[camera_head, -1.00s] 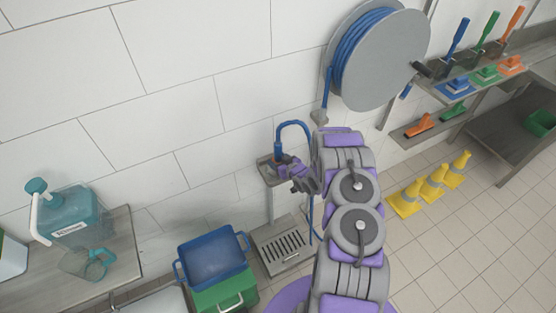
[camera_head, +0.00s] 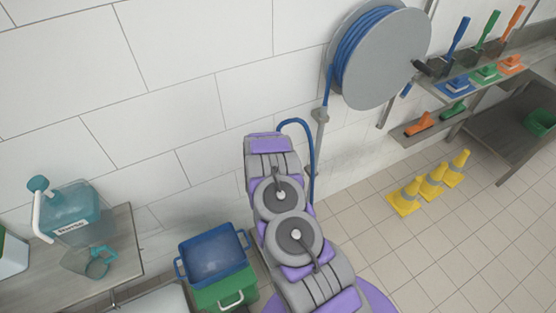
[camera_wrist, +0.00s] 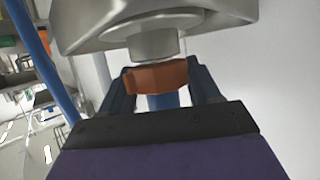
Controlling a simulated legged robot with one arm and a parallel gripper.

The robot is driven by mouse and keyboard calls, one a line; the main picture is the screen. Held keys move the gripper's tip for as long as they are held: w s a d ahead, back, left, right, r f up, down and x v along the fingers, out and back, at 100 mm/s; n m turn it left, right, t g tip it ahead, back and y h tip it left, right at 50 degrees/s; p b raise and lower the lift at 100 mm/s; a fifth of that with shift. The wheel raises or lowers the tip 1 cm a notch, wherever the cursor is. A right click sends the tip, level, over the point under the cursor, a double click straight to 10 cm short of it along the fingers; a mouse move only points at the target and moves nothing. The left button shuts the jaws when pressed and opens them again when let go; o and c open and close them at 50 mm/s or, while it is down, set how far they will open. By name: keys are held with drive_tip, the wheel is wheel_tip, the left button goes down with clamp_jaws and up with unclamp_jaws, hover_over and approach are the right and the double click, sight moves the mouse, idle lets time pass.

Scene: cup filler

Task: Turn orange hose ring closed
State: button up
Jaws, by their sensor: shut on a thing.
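The orange hose ring (camera_wrist: 158,77) shows in the wrist view, just below a grey metal fitting (camera_wrist: 150,42) under a steel basin (camera_wrist: 95,25). My gripper (camera_wrist: 160,92) is around the ring with a dark finger on each side, shut on it. A blue hose (camera_wrist: 163,101) shows right below the ring, partly hidden by my gripper. In the head view my arm hides the gripper, the ring and the basin. The blue hose (camera_head: 311,150) arcs out from behind my arm there.
A grey hose reel (camera_head: 385,60) hangs on the wall. Blue and green crates (camera_head: 213,262) stand left of my arm. A table with a teal jug (camera_head: 72,215) is at the far left. Yellow cones (camera_head: 405,198) stand on the floor at right, with free floor before them.

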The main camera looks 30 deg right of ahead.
drive_tip(key=shift+w+m+g+h+b, duration=0.1)
drive_tip(key=shift+m+g+h+b, duration=0.2)
drive_tip(key=shift+m+g+h, duration=0.6)
drive_tip(key=shift+r+m, duration=0.1)
drive_tip(key=shift+m, duration=0.2)
drive_tip(key=o, duration=1)
drive_tip(key=shift+c, duration=0.2)
drive_tip(key=shift+a, duration=0.1)
drive_tip(key=p+v, duration=0.1)
drive_tip(key=v, duration=1.6)
drive_tip(key=shift+a, duration=0.25)
